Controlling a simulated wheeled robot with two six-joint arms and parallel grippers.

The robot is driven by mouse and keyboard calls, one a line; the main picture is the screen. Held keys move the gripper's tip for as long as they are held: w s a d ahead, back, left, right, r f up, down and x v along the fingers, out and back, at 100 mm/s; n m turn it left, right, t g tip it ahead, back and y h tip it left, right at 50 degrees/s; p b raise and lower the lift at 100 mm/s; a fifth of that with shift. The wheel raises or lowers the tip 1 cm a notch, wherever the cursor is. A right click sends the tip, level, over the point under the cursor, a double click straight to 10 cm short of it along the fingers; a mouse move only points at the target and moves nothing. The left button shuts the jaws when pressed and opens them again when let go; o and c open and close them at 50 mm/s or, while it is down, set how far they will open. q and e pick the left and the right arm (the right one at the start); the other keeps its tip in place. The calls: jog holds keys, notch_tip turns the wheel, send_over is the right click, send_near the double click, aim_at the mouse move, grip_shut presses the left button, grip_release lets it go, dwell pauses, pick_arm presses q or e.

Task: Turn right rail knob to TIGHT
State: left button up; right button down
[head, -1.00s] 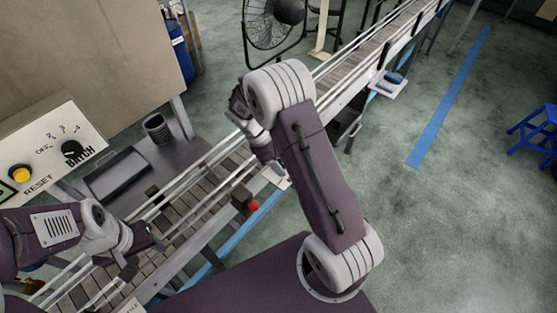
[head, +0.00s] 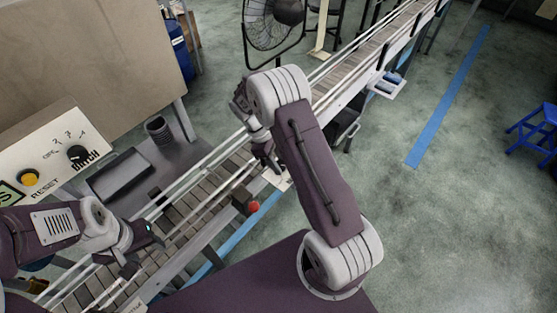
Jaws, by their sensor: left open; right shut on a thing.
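My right gripper (head: 268,163) reaches down at the near rail of the conveyor (head: 197,190), above a small pale plate (head: 278,180). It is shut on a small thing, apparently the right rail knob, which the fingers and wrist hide. I cannot read the knob's setting. My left gripper (head: 146,236) is open over the lower left part of the conveyor, apart from the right gripper.
A red ball-shaped knob (head: 253,207) on a dark block stands at the conveyor's near side, just below the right gripper. A panel with a yellow button (head: 28,178) and a black BATCH dial (head: 78,154) is at left. A fan (head: 272,22) stands behind.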

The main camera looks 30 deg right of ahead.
jog(key=m, duration=0.1)
jog(key=m+y, duration=0.1)
jog(key=shift+w+d+r+m+g+p, duration=0.1)
jog(key=shift+w+r+m+g+p, duration=0.05)
jog(key=shift+m+g+p, duration=0.2)
jog(key=m+y, duration=0.1)
jog(key=m, duration=0.2)
jog(key=shift+d+m, duration=0.1)
jog(key=shift+m, duration=0.25)
jog(key=m, duration=0.1)
jog(key=m+y, duration=0.1)
jog(key=m, duration=0.1)
jog(key=shift+d+g+y+p, duration=0.1)
jog(key=shift+g+y+p, duration=0.15)
jog(key=shift+y+p, duration=0.1)
jog(key=shift+m+y, duration=0.55)
jog(key=shift+m, duration=1.35)
jog(key=c, duration=0.9)
grip_release()
